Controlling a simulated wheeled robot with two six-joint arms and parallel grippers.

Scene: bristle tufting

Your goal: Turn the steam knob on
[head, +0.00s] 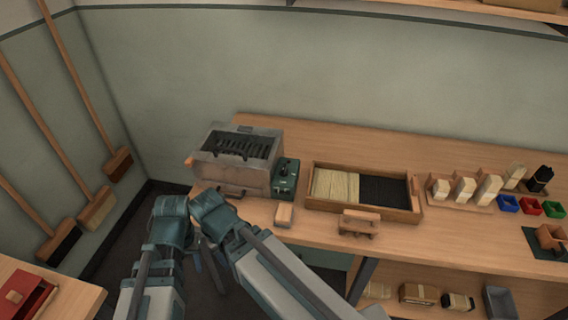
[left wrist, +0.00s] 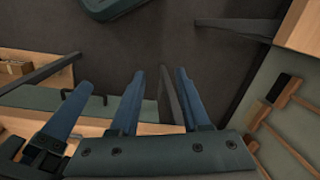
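The steamer (head: 236,160) is a grey metal box with a dark slatted top at the left end of the workbench. A small green control box (head: 285,178) stands against its right side. A small dark knob shows on the control box, too small to read its setting.
A small wooden block (head: 285,214) lies in front of the control box. A divided wooden tray (head: 312,203) of pale and dark bristles is to its right. Brush blocks and small coloured bins stand further right. Brooms (head: 97,208) lean on the left wall.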

